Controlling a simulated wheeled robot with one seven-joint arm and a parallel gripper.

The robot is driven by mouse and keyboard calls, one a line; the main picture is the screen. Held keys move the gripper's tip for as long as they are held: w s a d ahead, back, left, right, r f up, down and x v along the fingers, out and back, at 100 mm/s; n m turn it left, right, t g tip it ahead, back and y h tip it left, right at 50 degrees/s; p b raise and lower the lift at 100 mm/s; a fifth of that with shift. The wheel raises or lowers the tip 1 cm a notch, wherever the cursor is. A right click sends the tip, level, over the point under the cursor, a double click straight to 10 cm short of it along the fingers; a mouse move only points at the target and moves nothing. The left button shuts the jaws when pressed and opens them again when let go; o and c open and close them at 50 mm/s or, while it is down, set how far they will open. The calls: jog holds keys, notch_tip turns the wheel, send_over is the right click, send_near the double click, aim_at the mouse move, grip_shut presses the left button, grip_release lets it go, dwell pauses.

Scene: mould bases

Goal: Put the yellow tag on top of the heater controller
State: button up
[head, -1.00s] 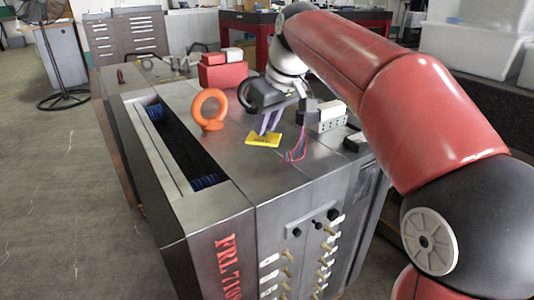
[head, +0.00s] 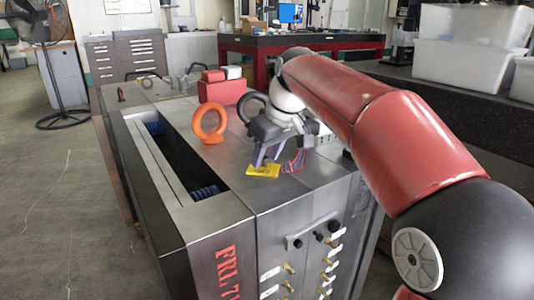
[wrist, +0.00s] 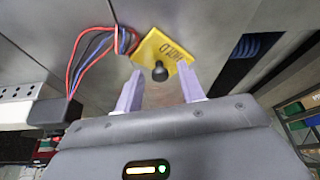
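The yellow tag (head: 263,171), a flat plate with dark lettering and a black knob, appears to lie on the grey metal top near its front edge. It also shows in the wrist view (wrist: 176,46). My gripper (head: 262,163) is just above the tag, its purple fingers pointing down. In the wrist view the fingers (wrist: 160,82) stand apart on either side of the knob, with gaps showing, so it looks open. A white box with a dark wired end (wrist: 25,98) is at the left; I cannot tell whether it is the heater controller. My arm partly hides it in the head view.
Red and blue wires (head: 296,160) lie right beside the tag. An orange ring (head: 208,137) stands behind and left, and a red box (head: 222,92) farther back. A long dark slot (head: 172,158) runs along the left. Brass fittings (head: 290,268) stick out in front.

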jog(key=shift+d+r, duration=0.15)
jog(key=shift+r, duration=0.5)
jog(key=p+v, duration=0.2)
jog(key=v, duration=0.9)
jog(key=shift+s, duration=0.15)
jog(key=shift+s+d+f, duration=0.1)
